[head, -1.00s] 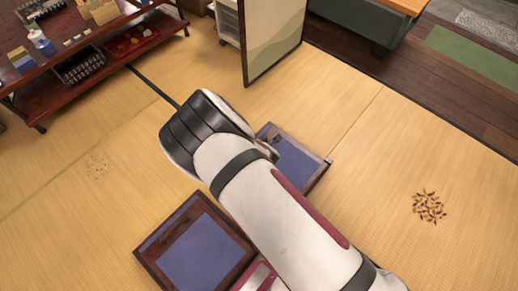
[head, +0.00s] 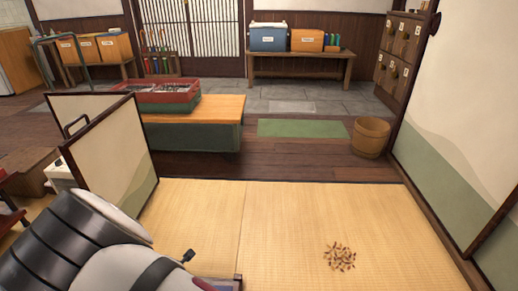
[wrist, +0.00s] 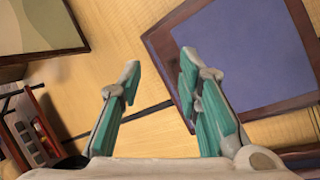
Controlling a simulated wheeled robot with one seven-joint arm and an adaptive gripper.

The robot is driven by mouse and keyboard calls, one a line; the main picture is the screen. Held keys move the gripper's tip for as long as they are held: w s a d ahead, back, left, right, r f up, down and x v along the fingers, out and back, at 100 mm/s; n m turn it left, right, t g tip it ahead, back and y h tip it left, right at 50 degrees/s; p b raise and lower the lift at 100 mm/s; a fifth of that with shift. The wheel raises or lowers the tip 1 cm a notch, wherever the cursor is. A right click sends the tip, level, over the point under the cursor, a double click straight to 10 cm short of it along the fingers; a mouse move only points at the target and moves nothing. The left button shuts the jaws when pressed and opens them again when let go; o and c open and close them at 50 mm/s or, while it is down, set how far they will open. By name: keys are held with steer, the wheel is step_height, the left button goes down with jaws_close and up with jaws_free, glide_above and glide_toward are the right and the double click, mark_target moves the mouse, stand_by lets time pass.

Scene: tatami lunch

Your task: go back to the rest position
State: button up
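My gripper (wrist: 158,85) shows in the wrist view with its two teal-padded fingers spread wide apart and nothing between them. It points down over the tatami (wrist: 135,135). A dark-framed tray or low table with a blue-purple top (wrist: 245,50) lies below and to the right of the fingers in the wrist view. My arm fills the lower left of the head view, and my gripper is out of sight there.
A folding screen (head: 115,150) stands at the left. Brown scattered bits (head: 340,257) lie on the tatami. A bench with a red crate (head: 165,97), a wooden bucket (head: 370,137) and a wall panel (head: 455,120) stand beyond.

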steer(key=w+d+r+m+g+h, duration=0.1)
steer(key=d+r+m, duration=0.7)
steer(key=d+r, duration=0.65)
steer(key=w+d+r+m+g+h, duration=0.15)
steer(key=d+r+m, duration=0.55)
steer(key=d+r, duration=0.75)
steer(key=s+d+r+m, duration=0.4)
steer(key=s+d+r, duration=0.15)
steer(key=r, duration=0.35)
steer(key=s+d+r+m+g+p, duration=0.1)
steer(key=s+d+r+m, duration=0.35)
steer(key=s, duration=0.85)
steer(key=s+d+r+m+g, duration=0.2)
steer(key=s+d+m, duration=0.45)
steer(key=s, duration=0.55)
step_height(320, 180, up, 39)
steer(key=n+t+p, duration=0.1)
steer(key=t+p, duration=0.3)
steer(key=p, duration=3.4)
steer(key=shift+d+r, duration=0.15)
steer(key=shift+d, duration=0.2)
